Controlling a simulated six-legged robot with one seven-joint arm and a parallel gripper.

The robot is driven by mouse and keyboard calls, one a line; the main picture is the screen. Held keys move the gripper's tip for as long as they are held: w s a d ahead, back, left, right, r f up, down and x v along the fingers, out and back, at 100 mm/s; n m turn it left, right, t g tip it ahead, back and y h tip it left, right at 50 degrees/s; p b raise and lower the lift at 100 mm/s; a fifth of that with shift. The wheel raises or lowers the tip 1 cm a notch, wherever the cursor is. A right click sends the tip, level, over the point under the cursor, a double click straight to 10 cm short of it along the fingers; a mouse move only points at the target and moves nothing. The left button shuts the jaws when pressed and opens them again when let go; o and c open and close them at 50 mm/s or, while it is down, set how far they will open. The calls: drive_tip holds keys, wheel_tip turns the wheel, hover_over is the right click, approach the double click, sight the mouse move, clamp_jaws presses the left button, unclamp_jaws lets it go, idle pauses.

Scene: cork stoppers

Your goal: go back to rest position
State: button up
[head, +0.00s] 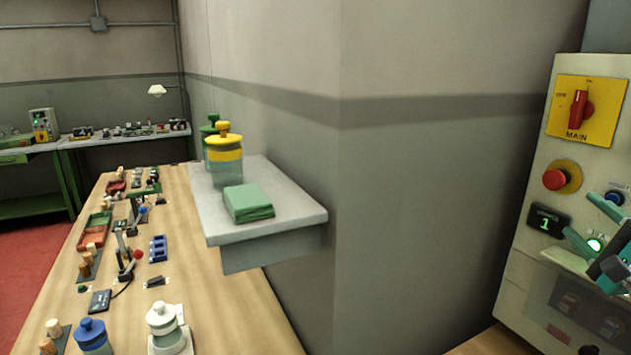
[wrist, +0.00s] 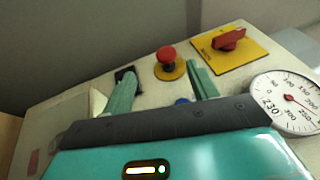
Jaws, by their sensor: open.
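My gripper (head: 588,222) is at the right edge of the head view, in front of a pale control panel (head: 535,130). Its two green fingers stand apart with nothing between them. In the wrist view my gripper (wrist: 160,72) also shows open, its fingers pointing toward the panel face. A red push button (wrist: 167,56) on a yellow ring appears between the fingertips in that view. I cannot tell whether the fingers touch the panel.
The panel carries a red MAIN switch (head: 579,108), a display reading 1 (head: 548,219), and a round gauge (wrist: 289,101). A wall shelf (head: 265,228) holds lidded jars (head: 222,160) and a green cloth (head: 248,203). A cluttered wooden bench (head: 200,285) stands at left.

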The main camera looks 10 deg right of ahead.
drive_tip(key=w+a+f+n+g+y, duration=0.2)
drive_tip(key=a+f+n+g+y, duration=0.2)
drive_tip(key=a, duration=0.8)
drive_tip(key=w+a+f+n+g+y, duration=0.25)
drive_tip(key=a+f+n+y, duration=0.2)
drive_tip(key=a, duration=0.65)
drive_tip(key=s+a+f+n+g+h, duration=0.6)
drive_tip(key=s+a+f+n+g, duration=0.2)
drive_tip(key=s+a+f+n, duration=0.3)
drive_tip(key=s+a, duration=0.1)
drive_tip(key=a, duration=0.2)
drive_tip(key=shift+f+n, duration=0.35)
drive_tip(key=shift+f, duration=0.05)
drive_tip(key=shift+w, duration=0.1)
drive_tip(key=c, duration=0.5)
drive_tip(key=shift+d, duration=0.1)
